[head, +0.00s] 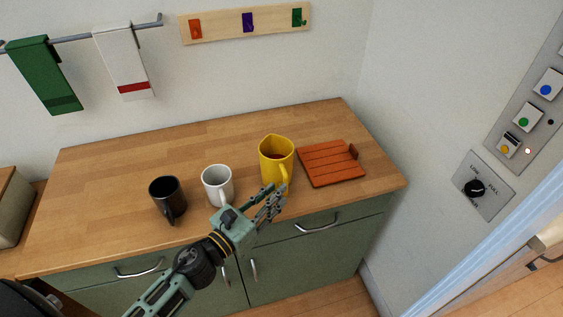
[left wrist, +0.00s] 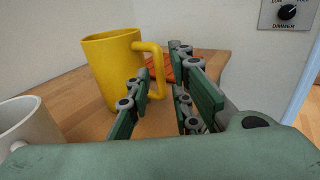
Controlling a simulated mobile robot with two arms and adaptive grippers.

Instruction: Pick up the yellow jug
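The yellow jug (head: 275,158) stands upright on the wooden counter, between a white mug and an orange-red board. Its handle points toward the front of the counter. My left gripper (head: 272,203) is just in front of the jug, near the handle. In the left wrist view the jug (left wrist: 112,68) is ahead, and its handle shows beyond and between the open fingers of my left gripper (left wrist: 165,110). No grip on the handle shows; whether a finger touches it I cannot tell. My right gripper is not in view.
The white mug (head: 217,184) and a black mug (head: 167,198) stand left of the jug. The slatted orange-red board (head: 330,164) lies to its right. The wall is behind the counter (head: 110,165). The counter's back left is clear.

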